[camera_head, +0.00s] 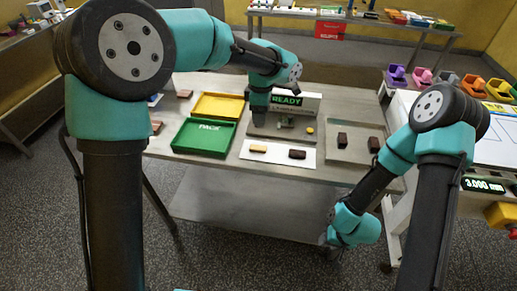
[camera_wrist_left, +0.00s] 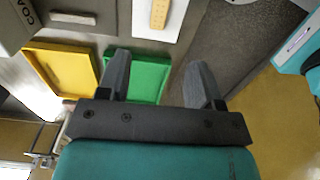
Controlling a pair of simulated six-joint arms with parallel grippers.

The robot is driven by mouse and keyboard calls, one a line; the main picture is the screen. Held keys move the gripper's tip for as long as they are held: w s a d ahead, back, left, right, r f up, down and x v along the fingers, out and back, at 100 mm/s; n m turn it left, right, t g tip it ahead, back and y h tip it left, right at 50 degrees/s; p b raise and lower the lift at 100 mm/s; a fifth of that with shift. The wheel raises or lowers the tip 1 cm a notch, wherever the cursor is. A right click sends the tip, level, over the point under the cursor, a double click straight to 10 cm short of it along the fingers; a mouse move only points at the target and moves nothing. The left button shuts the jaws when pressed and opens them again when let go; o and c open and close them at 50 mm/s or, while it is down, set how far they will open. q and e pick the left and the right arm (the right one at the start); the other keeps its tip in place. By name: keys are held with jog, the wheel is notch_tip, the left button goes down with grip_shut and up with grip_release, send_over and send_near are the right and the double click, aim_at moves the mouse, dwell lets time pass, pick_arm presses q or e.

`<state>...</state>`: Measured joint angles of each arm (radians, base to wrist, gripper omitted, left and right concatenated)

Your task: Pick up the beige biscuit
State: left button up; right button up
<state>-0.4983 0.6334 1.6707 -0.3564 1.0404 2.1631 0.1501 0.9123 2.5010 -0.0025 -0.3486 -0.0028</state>
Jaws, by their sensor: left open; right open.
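The beige biscuit (camera_head: 258,148) lies on the left part of a white sheet (camera_head: 278,160) near the table's front edge. In the left wrist view the beige biscuit (camera_wrist_left: 158,14) shows at the top, beyond the fingers and clear of them. A dark biscuit (camera_head: 297,154) lies to its right on the same sheet. My left gripper (camera_head: 259,108) is above the table, behind the biscuit in the head view. In the left wrist view its fingers (camera_wrist_left: 158,72) are apart with nothing between them. My right gripper (camera_head: 328,240) hangs low in front of the table, its fingers hardly visible.
A green tray (camera_head: 181,151) marked PACK and a yellow tray (camera_head: 242,105) stand left of the sheet. A grey tray (camera_head: 345,155) with two dark pieces is to the right. Behind is a sign (camera_head: 286,99) reading READY. A small device (camera_head: 286,123) stands behind the sheet.

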pick_arm(q)
send_over(259, 147)
jog(key=f, duration=0.9)
jog(key=shift+d+f, duration=0.3)
jog(key=shift+f, duration=0.1)
jog(key=shift+a+f, duration=0.2)
jog(key=shift+f, duration=2.3)
jog(key=shift+c, duration=0.2)
jog(key=c, duration=0.8)
jog(key=shift+r, duration=0.1)
